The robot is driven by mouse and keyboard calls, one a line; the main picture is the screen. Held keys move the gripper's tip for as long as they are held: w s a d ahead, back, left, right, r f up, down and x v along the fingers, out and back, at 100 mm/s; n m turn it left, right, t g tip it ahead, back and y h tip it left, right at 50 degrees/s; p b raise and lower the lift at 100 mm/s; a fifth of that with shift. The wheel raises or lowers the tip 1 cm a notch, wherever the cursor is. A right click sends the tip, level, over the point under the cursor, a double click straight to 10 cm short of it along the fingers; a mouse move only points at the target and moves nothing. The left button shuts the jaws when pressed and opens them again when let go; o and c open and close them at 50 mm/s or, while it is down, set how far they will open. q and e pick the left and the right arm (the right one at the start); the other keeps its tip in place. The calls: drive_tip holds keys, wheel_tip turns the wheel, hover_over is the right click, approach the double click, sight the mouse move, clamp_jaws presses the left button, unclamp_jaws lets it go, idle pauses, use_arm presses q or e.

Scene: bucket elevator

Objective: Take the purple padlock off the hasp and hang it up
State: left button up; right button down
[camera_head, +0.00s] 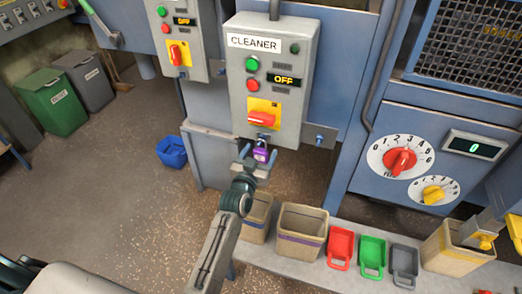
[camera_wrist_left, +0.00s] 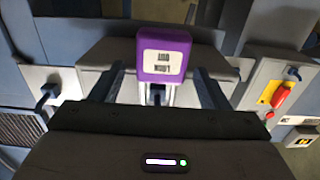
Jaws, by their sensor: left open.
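The purple padlock (camera_head: 261,155) hangs below the red switch handle (camera_head: 261,118) on the grey CLEANER box (camera_head: 270,70). In the left wrist view the padlock (camera_wrist_left: 163,60) shows its purple body with a white label, between my two fingers. My left gripper (camera_head: 258,159) is open, with one finger on each side of the padlock; a gap shows on both sides in the left wrist view (camera_wrist_left: 160,88). The padlock's shackle and the hasp are too small or hidden to make out. My right gripper is in neither view.
A blue peg (camera_head: 320,139) sticks out at the box's lower right. Below is a bench (camera_head: 290,270) with tan bins (camera_head: 300,232) and red (camera_head: 341,247), green (camera_head: 372,257) and grey (camera_head: 404,265) scoops. A blue bucket (camera_head: 171,152) stands on the floor.

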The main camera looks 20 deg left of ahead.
use_arm(q)
drive_tip(key=shift+w, duration=0.4)
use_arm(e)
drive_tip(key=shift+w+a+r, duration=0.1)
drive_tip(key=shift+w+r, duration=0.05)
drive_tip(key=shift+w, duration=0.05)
use_arm(q)
drive_tip(key=shift+s, duration=0.1)
drive_tip(key=shift+c, duration=0.2)
drive_tip(key=c, duration=1.1)
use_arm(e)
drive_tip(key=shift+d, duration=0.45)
use_arm(q)
drive_tip(key=shift+r, duration=0.1)
